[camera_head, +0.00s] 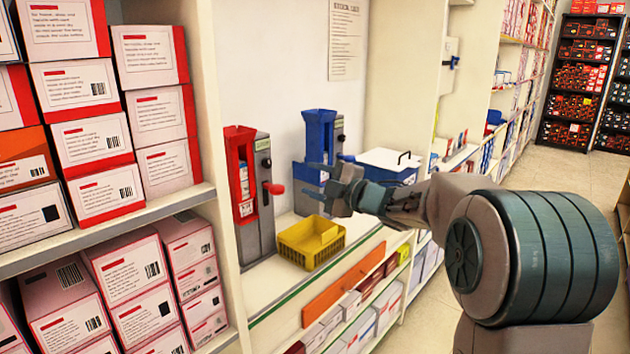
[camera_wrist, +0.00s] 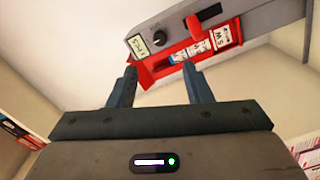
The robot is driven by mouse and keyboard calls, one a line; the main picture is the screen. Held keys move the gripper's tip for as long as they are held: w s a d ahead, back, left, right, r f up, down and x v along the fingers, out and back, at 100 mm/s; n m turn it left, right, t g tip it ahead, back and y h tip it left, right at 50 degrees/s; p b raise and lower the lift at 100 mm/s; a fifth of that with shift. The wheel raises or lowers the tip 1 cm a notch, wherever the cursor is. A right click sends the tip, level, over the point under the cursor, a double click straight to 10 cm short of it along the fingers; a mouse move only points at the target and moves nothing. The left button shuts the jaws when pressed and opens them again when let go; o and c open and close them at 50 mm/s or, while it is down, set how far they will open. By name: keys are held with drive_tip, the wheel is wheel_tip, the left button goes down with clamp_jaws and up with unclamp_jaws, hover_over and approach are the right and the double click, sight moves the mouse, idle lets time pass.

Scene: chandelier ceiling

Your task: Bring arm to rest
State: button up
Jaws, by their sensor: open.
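My gripper (camera_head: 328,188) is open and empty at the end of my outstretched arm, in front of the shelf bay with the dispensers. Its two fingers (camera_wrist: 161,86) stand apart in the wrist view, with nothing between them. A red dispenser (camera_head: 243,180) on a grey stand is to the left of the gripper in the head view; it also shows beyond the fingertips in the wrist view (camera_wrist: 160,71). A blue dispenser (camera_head: 320,135) stands behind the gripper and is partly hidden by it. A yellow basket (camera_head: 310,241) sits on the shelf below the gripper.
Shelves of red and white boxes (camera_head: 88,140) fill the left. An orange strip (camera_head: 343,283) runs along the front of the lower shelf. The aisle floor (camera_head: 560,172) is clear at the right.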

drive_tip(key=s+d+r+m+h+p, duration=0.1)
drive_tip(key=s+d+m+h+p, duration=0.5)
drive_tip(key=s+d+m+h, duration=0.65)
drive_tip(key=s+f+m+g+p, duration=0.1)
drive_tip(key=s+f+m+g, duration=0.1)
drive_tip(key=s, duration=0.6)
drive_tip(key=s+a+f+m+g+p, duration=0.1)
drive_tip(key=s+f+m+g+p, duration=0.1)
drive_tip(key=s, duration=0.5)
drive_tip(key=s+a+f+m+g+p, duration=0.1)
drive_tip(key=s+f+m+g+p, duration=0.1)
drive_tip(key=s+f+m+g, duration=0.2)
drive_tip(key=s+m+g, duration=0.2)
drive_tip(key=s, duration=0.2)
drive_tip(key=shift+s+a, duration=0.25)
drive_tip(key=shift+s, duration=0.1)
